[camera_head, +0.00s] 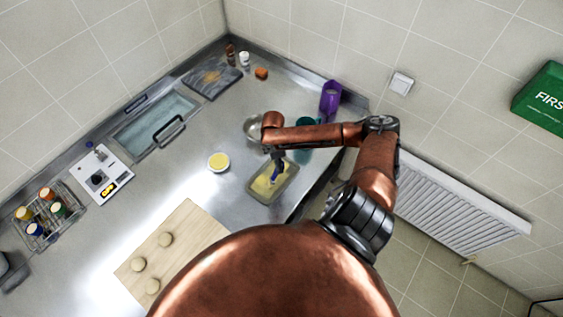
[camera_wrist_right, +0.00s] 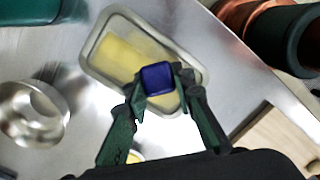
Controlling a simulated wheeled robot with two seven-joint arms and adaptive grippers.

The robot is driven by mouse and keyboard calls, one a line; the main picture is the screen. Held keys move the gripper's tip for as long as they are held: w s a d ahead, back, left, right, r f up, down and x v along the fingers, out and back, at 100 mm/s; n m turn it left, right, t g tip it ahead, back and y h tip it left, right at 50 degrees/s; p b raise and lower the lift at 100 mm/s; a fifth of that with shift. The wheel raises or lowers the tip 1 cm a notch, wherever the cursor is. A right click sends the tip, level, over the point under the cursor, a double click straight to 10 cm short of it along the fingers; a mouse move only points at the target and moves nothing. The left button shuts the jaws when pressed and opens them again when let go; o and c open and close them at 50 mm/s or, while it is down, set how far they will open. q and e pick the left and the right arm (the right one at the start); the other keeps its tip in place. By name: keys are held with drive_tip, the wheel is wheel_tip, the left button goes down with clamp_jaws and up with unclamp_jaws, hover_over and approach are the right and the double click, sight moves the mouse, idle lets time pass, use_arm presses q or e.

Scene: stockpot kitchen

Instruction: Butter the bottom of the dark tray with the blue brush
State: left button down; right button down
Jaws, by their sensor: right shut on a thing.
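The tray (camera_head: 254,191) is a greyish rectangle with a raised rim on the steel counter. A yellow layer covers part of its bottom; it also shows in the right wrist view (camera_wrist_right: 92,58). My right gripper (camera_head: 278,157) is over the tray, shut on the blue brush (camera_head: 275,173). In the right wrist view the brush's dark blue end (camera_wrist_right: 158,78) sits between the fingertips (camera_wrist_right: 159,86). The bristles are hidden, so I cannot tell whether they touch the tray. A pale bowl of yellow butter (camera_head: 219,161) stands left of the tray. My left gripper is not in view.
A steel bowl (camera_head: 252,129) and a teal vessel (camera_head: 304,153) stand behind the tray. A purple container (camera_head: 329,98) is farther back. A wooden board (camera_head: 190,225) with round pieces lies front left. The counter's edge is close to the tray's right.

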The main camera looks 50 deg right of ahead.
drive_tip(key=shift+a, duration=3.5)
drive_tip(key=shift+w+d, duration=1)
drive_tip(key=shift+d, duration=4.2)
drive_tip(key=shift+w+d, duration=1)
drive_tip(key=shift+d, duration=4.2)
drive_tip(key=a, duration=2)
drive_tip(key=shift+w+a, duration=0.2)
drive_tip(key=shift+a, duration=0.2)
